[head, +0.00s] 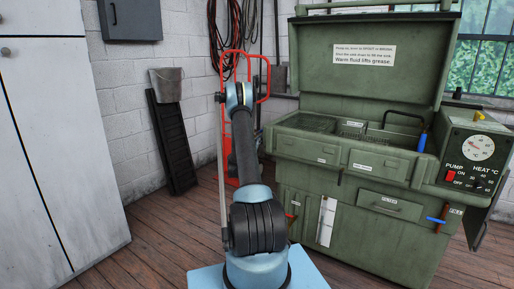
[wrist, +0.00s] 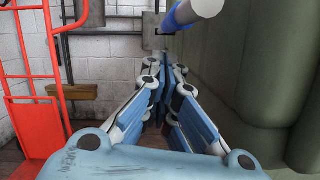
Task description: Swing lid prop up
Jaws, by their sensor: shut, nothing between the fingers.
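The green parts washer stands at the right in the head view, with its lid (head: 365,62) raised and a label on the lid's inner face. The lid prop cannot be made out for certain in the head view. In the wrist view a pale grey rod with a blue sleeve (wrist: 192,12) crosses the top edge, just above and beyond my fingers; it may be the prop. My gripper (wrist: 166,75) is shut and empty beside a green wall of the washer (wrist: 255,60). I cannot tell whether the fingertips touch the rod. In the head view my arm hides the gripper.
A red hand truck (head: 232,120) stands behind my arm and shows close at the left of the wrist view (wrist: 38,70). A white cabinet (head: 55,150) fills the left. Wooden floor lies clear between.

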